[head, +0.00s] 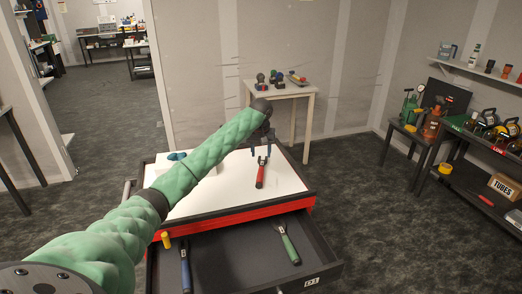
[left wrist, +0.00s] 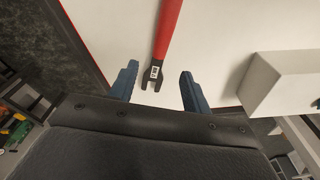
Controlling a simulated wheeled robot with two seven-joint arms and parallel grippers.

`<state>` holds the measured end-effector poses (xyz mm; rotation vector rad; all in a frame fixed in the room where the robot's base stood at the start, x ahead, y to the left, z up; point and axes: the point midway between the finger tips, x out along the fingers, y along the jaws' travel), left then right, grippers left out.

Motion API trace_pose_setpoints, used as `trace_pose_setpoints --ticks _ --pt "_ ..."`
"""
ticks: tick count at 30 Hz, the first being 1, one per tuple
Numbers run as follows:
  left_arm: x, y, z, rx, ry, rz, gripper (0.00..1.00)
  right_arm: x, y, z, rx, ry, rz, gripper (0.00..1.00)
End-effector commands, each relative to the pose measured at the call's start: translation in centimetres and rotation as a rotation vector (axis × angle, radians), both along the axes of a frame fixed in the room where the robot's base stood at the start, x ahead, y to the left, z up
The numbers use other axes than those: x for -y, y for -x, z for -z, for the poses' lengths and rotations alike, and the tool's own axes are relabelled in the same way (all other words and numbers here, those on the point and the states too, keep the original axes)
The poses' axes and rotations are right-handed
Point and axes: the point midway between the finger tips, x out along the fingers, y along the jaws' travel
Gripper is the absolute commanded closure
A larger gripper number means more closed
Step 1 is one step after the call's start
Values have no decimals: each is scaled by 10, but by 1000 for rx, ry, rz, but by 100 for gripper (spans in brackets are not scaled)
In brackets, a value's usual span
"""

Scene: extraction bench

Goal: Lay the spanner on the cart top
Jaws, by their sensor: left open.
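A spanner with a red handle (head: 260,177) and a dark open-ended head lies on the white cart top (head: 219,190). My left gripper (head: 261,149) is over the cart top at the spanner's far end. In the left wrist view, the spanner (left wrist: 167,35) points its labelled head into the gap between the open blue fingers of my left gripper (left wrist: 158,82). Neither finger visibly touches it. I cannot tell the exact height of the fingers above the top. My right gripper is not in view.
A white block (left wrist: 282,82) stands on the cart top beside the gripper. The cart's drawer (head: 235,262) is open, holding a blue-handled tool (head: 185,268) and a green-handled tool (head: 289,247). A small table (head: 283,92) with items stands behind; shelves (head: 480,74) line the right wall.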

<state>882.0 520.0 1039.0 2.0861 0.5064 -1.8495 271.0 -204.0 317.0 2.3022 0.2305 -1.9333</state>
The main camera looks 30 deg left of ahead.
Motion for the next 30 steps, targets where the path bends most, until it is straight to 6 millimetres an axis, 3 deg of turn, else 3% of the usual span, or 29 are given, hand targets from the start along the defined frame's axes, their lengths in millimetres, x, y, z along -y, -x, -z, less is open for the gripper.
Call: trace_pose_setpoints --ticks 9,25,30 --pt "2 3 -29 -1 0 1 52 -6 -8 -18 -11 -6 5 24" --pt "2 3 -31 -1 0 1 52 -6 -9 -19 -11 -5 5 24" --pt "2 3 -39 -1 0 0 52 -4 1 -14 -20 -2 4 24"
